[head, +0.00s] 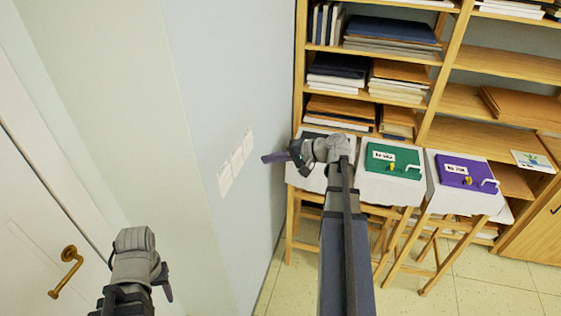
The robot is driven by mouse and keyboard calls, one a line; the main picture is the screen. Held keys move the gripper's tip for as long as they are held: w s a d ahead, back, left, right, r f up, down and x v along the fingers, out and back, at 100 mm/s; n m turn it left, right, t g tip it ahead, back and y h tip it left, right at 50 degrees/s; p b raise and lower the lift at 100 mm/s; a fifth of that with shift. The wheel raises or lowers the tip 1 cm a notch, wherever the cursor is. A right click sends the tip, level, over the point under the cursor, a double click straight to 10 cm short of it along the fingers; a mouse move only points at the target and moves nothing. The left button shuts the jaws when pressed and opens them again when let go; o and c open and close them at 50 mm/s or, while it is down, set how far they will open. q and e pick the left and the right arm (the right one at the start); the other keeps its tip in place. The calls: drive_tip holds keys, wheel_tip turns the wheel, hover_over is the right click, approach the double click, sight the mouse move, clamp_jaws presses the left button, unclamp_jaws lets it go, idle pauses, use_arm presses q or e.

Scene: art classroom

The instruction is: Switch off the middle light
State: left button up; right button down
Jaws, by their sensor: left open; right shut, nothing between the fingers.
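Three white light switches are in a slanting row on the pale wall: the near one (225,180), the middle one (237,160) and the far one (248,142). Whether each is on or off is too small to tell. My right gripper (266,158) is shut and empty. It points left at the wall, just right of the switches in the picture, with a visible gap between its tip and the middle switch. My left gripper (164,283) is open and empty at the lower left, well below the switches and partly hidden by its own wrist.
A white door with a brass handle (68,270) is at the left. Wooden shelves (432,105) with books and boards stand at the back. A green case (393,160) and a purple case (466,172) rest on cloth-covered stools to the right. Tiled floor is bare at the lower right.

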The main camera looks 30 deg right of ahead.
sight(241, 156)
drive_tip(key=w+a, duration=0.1)
drive_tip(key=w, duration=0.1)
drive_tip(key=w+a+f, duration=0.1)
drive_tip(key=w+a, duration=0.1)
drive_tip(key=shift+w+a, duration=0.1)
drive_tip(key=shift+a, duration=0.2)
use_arm(q)
drive_tip(key=shift+f, duration=0.4)
use_arm(e)
drive_tip(key=shift+w+a+r, duration=0.1)
drive_tip(key=shift+w+a, duration=0.35)
drive_tip(key=shift+w, duration=0.05)
drive_tip(key=shift+w+a+r, duration=0.3)
drive_tip(key=shift+w, duration=0.05)
drive_tip(key=shift+f, duration=0.15)
use_arm(q)
drive_tip(key=shift+r, duration=0.2)
